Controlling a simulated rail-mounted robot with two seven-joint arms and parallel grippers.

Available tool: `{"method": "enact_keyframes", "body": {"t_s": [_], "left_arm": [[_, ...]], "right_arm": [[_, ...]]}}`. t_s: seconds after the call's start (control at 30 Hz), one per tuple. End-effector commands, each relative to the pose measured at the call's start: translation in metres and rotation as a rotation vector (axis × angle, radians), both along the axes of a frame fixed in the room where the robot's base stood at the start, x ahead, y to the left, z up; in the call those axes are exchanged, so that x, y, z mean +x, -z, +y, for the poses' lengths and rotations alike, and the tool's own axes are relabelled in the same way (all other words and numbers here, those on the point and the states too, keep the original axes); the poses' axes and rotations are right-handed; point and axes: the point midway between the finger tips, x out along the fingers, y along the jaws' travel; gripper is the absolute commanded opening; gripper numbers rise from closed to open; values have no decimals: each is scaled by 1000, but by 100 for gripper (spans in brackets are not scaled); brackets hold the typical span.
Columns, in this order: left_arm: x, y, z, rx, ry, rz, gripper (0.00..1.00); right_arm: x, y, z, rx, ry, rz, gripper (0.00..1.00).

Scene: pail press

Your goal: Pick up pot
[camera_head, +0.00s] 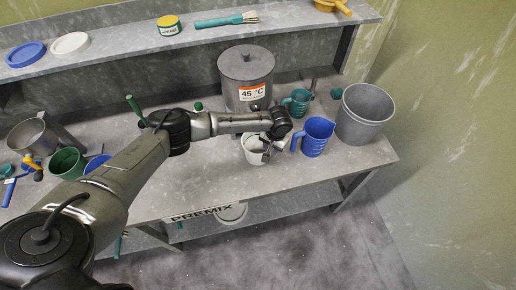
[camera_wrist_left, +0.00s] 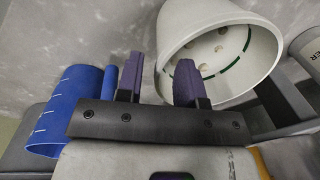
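The pot, a white pail-shaped container (camera_head: 257,154), stands on the grey bench, partly hidden by my left gripper (camera_head: 276,146). In the left wrist view the white pot (camera_wrist_left: 225,22) shows its opening, with a green line inside and several small pale spots at the bottom. My left gripper (camera_wrist_left: 158,82) has its two purple fingers apart. The pot's near wall appears between the fingers, with the right finger overlapping the opening. I cannot tell whether either finger touches it. My right gripper is not in view.
A blue jug (camera_head: 316,137) stands close right of the pot, and also shows in the left wrist view (camera_wrist_left: 68,105). A teal jug (camera_head: 297,102), grey bucket (camera_head: 366,112) and lidded tank (camera_head: 246,72) stand nearby.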

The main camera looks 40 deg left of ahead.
Motion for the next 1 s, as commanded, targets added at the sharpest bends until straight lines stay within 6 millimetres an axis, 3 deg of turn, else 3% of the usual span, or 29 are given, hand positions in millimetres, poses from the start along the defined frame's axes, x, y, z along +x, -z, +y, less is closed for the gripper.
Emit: {"method": "enact_keyframes", "body": {"t_s": [0.2,0.47,0.83,1.0], "left_arm": [[0,19,2,-1,0,0,34],[0,20,2,0,1,0,34],[0,20,2,0,0,-1,1],[0,20,2,0,0,-1,0]], "right_arm": [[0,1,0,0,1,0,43],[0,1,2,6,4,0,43],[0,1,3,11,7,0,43],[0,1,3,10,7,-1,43]]}}
